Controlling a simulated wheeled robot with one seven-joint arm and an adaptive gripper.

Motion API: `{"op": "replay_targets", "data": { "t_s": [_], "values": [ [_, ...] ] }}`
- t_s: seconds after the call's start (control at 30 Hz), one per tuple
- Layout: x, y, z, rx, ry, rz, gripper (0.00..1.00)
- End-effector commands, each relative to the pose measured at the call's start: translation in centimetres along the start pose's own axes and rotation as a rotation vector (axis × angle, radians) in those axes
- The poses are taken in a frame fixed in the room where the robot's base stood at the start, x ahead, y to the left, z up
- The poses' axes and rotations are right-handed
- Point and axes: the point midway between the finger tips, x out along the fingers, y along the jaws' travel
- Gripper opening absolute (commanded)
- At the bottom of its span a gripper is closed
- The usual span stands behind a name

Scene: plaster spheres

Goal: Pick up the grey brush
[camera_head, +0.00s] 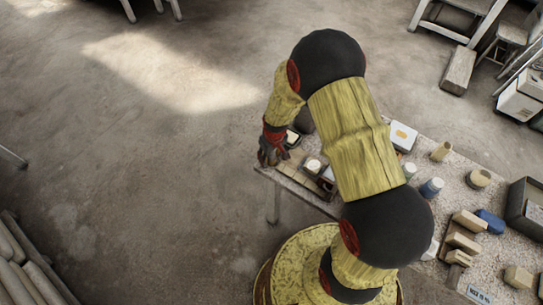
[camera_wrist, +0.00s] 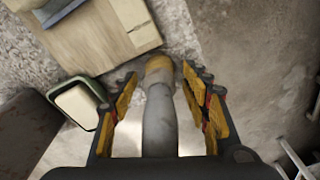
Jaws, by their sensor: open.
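The grey brush (camera_wrist: 160,118) shows in the wrist view as a long grey body with a tan tip (camera_wrist: 158,66). It lies between the two fingers of my gripper (camera_wrist: 160,76), with a visible gap on each side, and its near end runs down to the gripper's palm. The gripper is open and does not grip the brush. In the head view my gripper (camera_head: 271,152) is at the left end of the table (camera_head: 415,165), pointing down. The brush cannot be made out there, hidden by the gripper and arm.
In the wrist view, a green-rimmed dish (camera_wrist: 76,104) sits left of the fingers, and a wooden board (camera_wrist: 75,45) lies beyond. The head view shows a white-lidded jar (camera_head: 313,165), a blue jar (camera_head: 431,188) and wooden blocks (camera_head: 461,240) rightward. Open floor (camera_head: 130,190) lies left.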

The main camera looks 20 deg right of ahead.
Motion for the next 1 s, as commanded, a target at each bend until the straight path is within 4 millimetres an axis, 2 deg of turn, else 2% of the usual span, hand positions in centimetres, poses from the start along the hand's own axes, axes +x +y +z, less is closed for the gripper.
{"op": "replay_targets", "data": {
  "t_s": [0.77, 1.0],
  "values": [
    [-0.02, 0.00, 0.04, 0.000, -0.001, 0.000, 0.04],
    [-0.05, 0.00, 0.01, 0.000, 0.000, 0.000, 0.03]
  ]
}}
